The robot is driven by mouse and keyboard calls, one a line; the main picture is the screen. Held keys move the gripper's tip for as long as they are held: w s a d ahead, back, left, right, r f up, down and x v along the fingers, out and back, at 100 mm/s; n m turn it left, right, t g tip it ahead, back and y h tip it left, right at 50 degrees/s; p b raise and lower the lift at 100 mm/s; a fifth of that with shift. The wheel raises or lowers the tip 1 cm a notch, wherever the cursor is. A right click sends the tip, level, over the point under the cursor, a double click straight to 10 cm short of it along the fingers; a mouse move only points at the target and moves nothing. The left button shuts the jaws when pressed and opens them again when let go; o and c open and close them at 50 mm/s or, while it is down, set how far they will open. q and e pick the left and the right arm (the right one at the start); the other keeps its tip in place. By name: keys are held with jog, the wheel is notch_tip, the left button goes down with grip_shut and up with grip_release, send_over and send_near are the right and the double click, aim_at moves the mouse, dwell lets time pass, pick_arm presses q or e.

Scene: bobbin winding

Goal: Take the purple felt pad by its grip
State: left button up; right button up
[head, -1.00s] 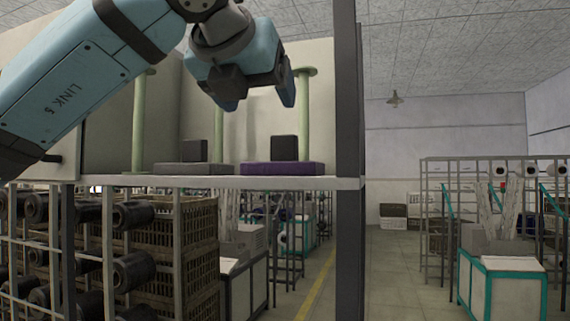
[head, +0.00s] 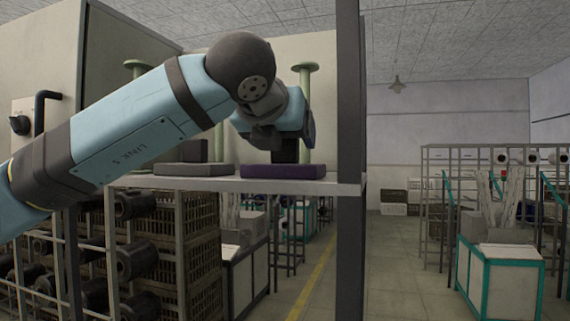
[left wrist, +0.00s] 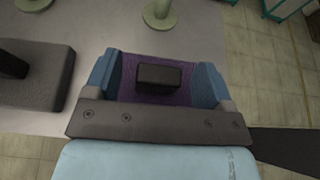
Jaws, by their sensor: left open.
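The purple felt pad (head: 283,172) lies flat on a pale shelf, with a dark block-shaped grip (head: 285,151) standing on it. My left gripper (head: 288,135) is above the pad, pointing down at the grip. In the left wrist view the open blue fingers of the left gripper (left wrist: 160,64) stand on either side of the grip (left wrist: 158,77), with a gap on each side. Purple felt (left wrist: 187,78) shows around the grip between the fingers. My right gripper is in neither view.
A grey pad (head: 194,169) with its own dark grip lies left of the purple one. Green posts (head: 305,110) stand behind on the shelf (head: 232,185). A dark upright (head: 350,120) rises close to the right. Crates and spools fill the rack below.

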pick_arm(q)
jog(key=shift+s, duration=0.1)
jog(key=c, duration=1.3)
jog(key=shift+o, duration=0.2)
jog(key=shift+r, duration=0.1)
